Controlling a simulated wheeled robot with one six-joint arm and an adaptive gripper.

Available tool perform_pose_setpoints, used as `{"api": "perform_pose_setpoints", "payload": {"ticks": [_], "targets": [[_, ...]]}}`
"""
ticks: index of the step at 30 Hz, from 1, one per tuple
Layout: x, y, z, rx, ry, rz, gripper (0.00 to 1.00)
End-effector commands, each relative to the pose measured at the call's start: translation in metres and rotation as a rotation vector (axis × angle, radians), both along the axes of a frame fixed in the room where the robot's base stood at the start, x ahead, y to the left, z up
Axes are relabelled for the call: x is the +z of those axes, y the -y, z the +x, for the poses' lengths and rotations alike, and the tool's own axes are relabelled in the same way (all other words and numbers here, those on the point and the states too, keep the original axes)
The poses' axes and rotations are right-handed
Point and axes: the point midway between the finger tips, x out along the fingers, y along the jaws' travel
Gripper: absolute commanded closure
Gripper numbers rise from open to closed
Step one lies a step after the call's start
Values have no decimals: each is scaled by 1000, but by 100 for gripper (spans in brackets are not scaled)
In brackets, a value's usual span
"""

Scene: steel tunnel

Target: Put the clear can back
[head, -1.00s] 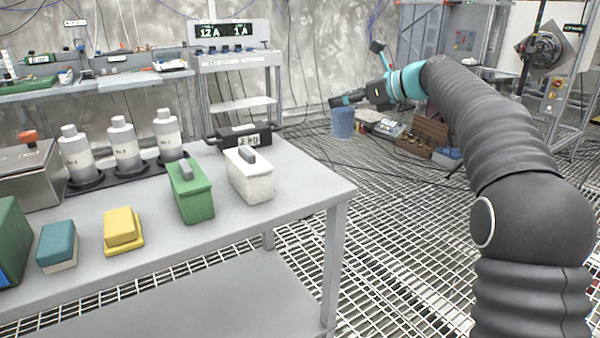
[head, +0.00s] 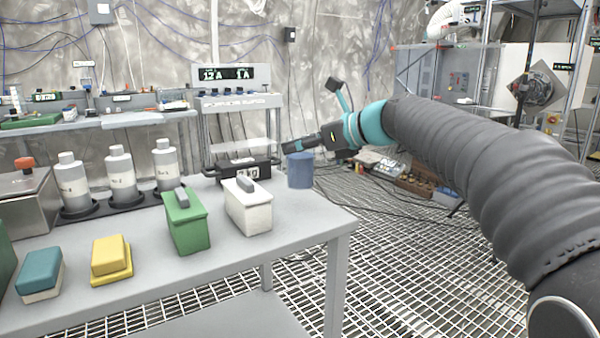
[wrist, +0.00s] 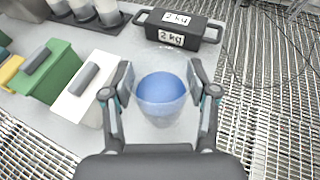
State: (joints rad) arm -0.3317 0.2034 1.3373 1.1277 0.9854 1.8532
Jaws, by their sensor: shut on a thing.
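The clear can shows as a blue cylinder (head: 300,170) in the head view, at the table's back right edge. In the wrist view it is a see-through can with blue contents (wrist: 162,94) between my two fingers. My gripper (head: 289,148) is shut on it, with a finger on either side. The can looks upright and held over the right end of the grey table (head: 290,222). I cannot tell how far its base is above the table.
A black 2 kg weight (head: 238,172) stands close left of the can. White (head: 247,210) and green (head: 186,225) lidded boxes stand nearer. Several bottles (head: 121,175) stand in a black rack (head: 95,210). Right of the table is open grating floor (head: 400,260).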

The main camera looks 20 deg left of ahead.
Motion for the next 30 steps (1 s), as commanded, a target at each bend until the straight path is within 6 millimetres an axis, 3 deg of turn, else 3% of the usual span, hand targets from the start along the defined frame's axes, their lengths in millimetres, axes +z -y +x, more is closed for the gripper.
{"api": "perform_pose_setpoints", "payload": {"ticks": [5,14,26,27,29,30], "targets": [[-6,-2,-6,-2,1,1,86],[-42,-2,-6,-1,0,1,86],[-46,-2,-5,-1,1,1,86],[-46,-2,-5,-1,1,1,31],[-46,-2,-5,-1,0,0,17],[-46,-2,-5,-1,0,0,17]]}}
